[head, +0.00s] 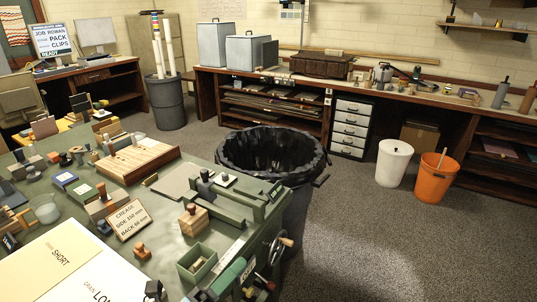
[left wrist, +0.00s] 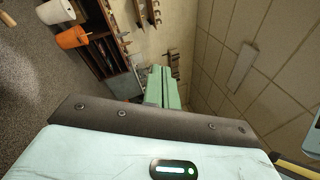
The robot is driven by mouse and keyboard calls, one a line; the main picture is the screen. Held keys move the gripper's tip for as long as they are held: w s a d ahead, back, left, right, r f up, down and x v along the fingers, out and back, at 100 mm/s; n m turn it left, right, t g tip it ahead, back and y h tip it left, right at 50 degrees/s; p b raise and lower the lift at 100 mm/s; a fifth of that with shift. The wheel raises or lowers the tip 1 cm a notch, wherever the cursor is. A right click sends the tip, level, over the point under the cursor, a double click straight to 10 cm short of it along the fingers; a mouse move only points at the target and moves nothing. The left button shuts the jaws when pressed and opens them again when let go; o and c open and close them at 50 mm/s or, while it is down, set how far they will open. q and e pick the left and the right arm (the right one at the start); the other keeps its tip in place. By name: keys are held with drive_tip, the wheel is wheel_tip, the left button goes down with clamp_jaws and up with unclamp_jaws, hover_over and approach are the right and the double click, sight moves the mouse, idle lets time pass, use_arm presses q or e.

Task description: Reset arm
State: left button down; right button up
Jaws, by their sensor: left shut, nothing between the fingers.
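My left gripper (left wrist: 160,72) shows in the left wrist view. Its green fingers lie together beyond the dark edge of my pale wrist housing, and nothing is between them. It is held in the air, away from any surface, with the back wall and the panelled ceiling beyond it. In the head view I cannot clearly make out the left gripper among the green and dark parts at the bottom edge. My right gripper does not show in either view.
A green worktable holds a crease sign (head: 129,219), a ridged wooden board (head: 138,160) and a handwheel (head: 280,245). Beyond it stand a lined black bin (head: 310,185), a white bin (head: 393,163) and an orange bucket (head: 436,178). Floor at the right is clear.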

use_arm(q)
drive_tip(key=s+a+f+n+g+y, duration=0.1)
drive_tip(key=s+a+f+n+y, duration=0.2)
drive_tip(key=a+f+n+y, duration=0.6)
drive_tip(key=s+a+f+n+g+y, duration=0.1)
drive_tip(key=s+a+f+n+y, duration=0.35)
drive_tip(key=n, duration=0.75)
drive_tip(key=s+a+f+n+g, duration=0.1)
drive_tip(key=s+f+n+g, duration=0.3)
drive_tip(key=s, duration=0.5)
drive_tip(key=s+a+f+n+g+y, duration=0.15)
drive_tip(key=s+f+g, duration=0.3)
drive_tip(key=s, duration=0.45)
drive_tip(key=s+a+f+n+g, duration=0.1)
drive_tip(key=s+f+n+g, duration=0.35)
drive_tip(key=s, duration=0.45)
drive_tip(key=w+d+f+m+t+h+p, duration=0.1)
drive_tip(key=w+d+f+t+h+p, duration=0.1)
drive_tip(key=w+t, duration=0.6)
drive_tip(key=p+x, duration=0.1)
drive_tip(key=x, duration=0.1)
drive_tip(key=shift+d+f, duration=0.3)
drive_tip(key=shift+f, duration=0.1)
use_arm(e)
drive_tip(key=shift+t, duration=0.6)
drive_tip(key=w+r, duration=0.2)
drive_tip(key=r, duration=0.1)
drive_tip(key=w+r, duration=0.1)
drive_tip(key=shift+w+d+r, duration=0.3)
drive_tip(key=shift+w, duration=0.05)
